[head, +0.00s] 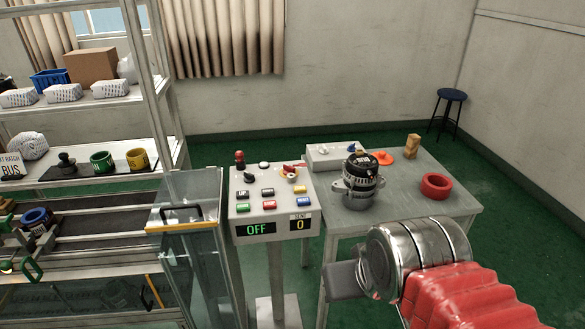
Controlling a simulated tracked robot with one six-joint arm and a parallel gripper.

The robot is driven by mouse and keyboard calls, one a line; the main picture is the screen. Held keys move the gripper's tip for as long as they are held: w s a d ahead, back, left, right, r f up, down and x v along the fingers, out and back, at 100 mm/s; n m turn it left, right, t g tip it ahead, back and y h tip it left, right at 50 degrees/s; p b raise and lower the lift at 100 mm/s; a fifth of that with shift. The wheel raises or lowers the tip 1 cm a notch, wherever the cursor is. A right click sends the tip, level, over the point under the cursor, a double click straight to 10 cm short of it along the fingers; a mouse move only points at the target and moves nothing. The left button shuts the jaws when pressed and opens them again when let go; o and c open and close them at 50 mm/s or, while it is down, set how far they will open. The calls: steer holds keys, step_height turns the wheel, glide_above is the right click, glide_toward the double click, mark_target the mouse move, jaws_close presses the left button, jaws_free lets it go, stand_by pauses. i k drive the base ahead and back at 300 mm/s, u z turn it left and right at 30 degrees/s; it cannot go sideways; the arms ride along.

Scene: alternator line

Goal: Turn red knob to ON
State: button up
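The control panel (243,210) is a grey sloped box on a pedestal, near the middle of the head view. A red knob with a yellow base (290,172) sits at its upper right. Its exact pointing direction is too small to read. The panel's green display (256,228) reads OFF. My gripper (343,281) is at the lower right, in front of the table and to the right of and below the panel, apart from the knob. Only a grey finger part shows beside the metal wrist, so its opening cannot be told. I see nothing held in it.
The panel also has a red-topped lever (239,158) and several coloured buttons. A grey table (405,190) to the right bears an alternator (361,178) and a red ring (436,186). A glass-sided enclosure (202,260) and shelves stand at left. Green floor is free behind.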

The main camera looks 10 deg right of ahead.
mark_target(288, 169)
steer(key=u, duration=0.05)
steer(key=i, duration=1)
steer(key=z, duration=0.05)
